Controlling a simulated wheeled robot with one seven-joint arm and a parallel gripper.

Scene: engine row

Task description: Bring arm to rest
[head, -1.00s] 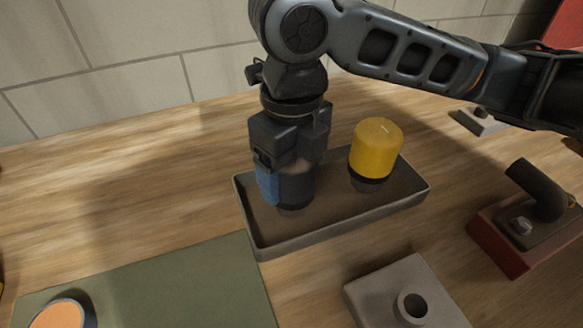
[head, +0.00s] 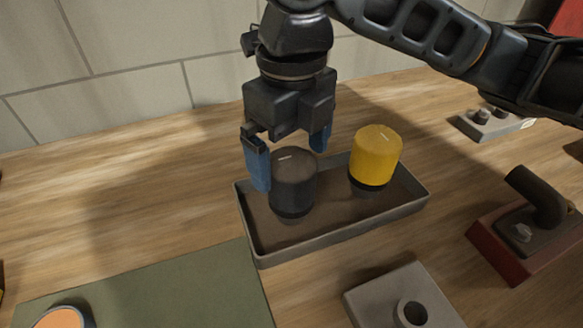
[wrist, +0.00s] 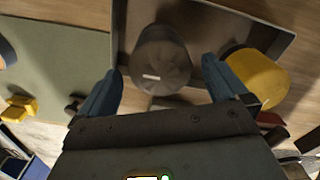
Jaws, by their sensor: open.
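My gripper (head: 290,165) is open, its two blue fingers pointing down on either side of the top of a dark cylinder (head: 293,186). The cylinder stands upright in the left part of a shallow grey tray (head: 330,230). In the wrist view the same cylinder (wrist: 160,60) lies ahead of and between the spread fingers (wrist: 160,88), with a gap on each side. A yellow cylinder with a dark base (head: 375,155) stands upright in the right part of the tray. It also shows in the wrist view (wrist: 258,78), close to the right finger.
A grey block with a round hollow post (head: 405,300) and a red-based block with a dark bent pipe (head: 525,225) stand at right. A green mat (head: 150,290) with an orange-topped round thing (head: 62,318) lies front left. Bare wood lies left; a tiled wall is behind.

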